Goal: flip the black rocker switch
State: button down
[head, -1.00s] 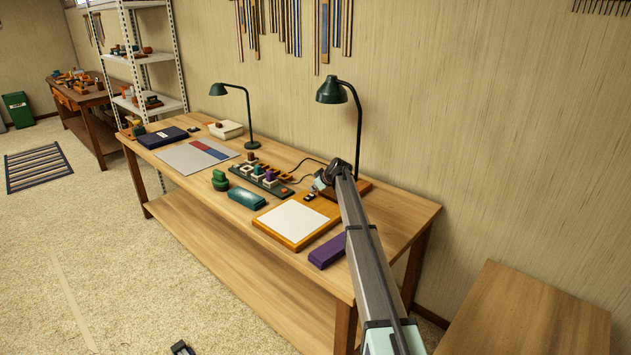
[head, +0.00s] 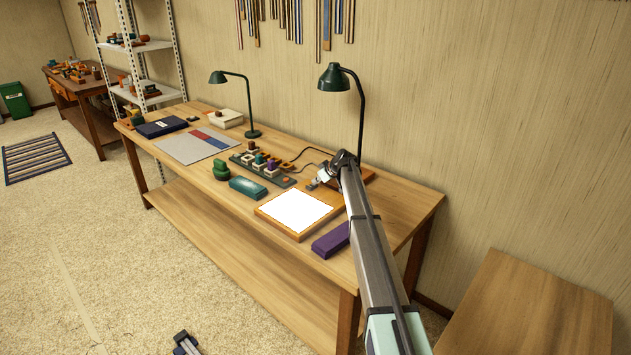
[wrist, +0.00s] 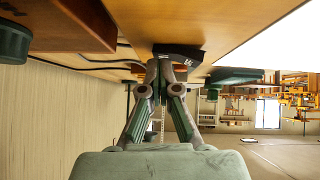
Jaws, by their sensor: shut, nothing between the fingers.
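The black rocker switch (wrist: 180,51) shows in the wrist view, which looks upside down, on a wooden surface just beyond my fingertips. My gripper (wrist: 159,64) is shut and empty, with its tips at the near edge of the switch. I cannot tell whether they touch it. In the head view my gripper (head: 318,182) is at the back corner of the wood-framed light panel (head: 297,211), low over the bench. The switch is too small and covered there to make out clearly. The panel glows bright white.
A purple block (head: 331,239) lies right of the panel and a teal block (head: 248,188) to its left. A rack of small blocks (head: 262,168) stands behind. A green lamp (head: 335,78) rises behind my gripper. The bench front (head: 225,205) is clear.

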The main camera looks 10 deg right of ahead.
jog(key=shift+s+a+r, duration=0.2)
jog(key=shift+s+a, duration=0.35)
jog(key=shift+r, duration=0.1)
jog(key=shift+w+r, duration=0.1)
jog(key=shift+r, duration=0.2)
jog(key=r, duration=0.3)
jog(key=shift+w+d+r, duration=0.1)
jog(key=shift+d+r, duration=0.25)
jog(key=d+b+v, duration=0.1)
jog(key=b+v, duration=0.1)
jog(key=v, duration=0.7)
jog(key=shift+w+d, duration=0.2)
jog(key=shift+w, duration=0.05)
jog(key=shift+r, duration=0.1)
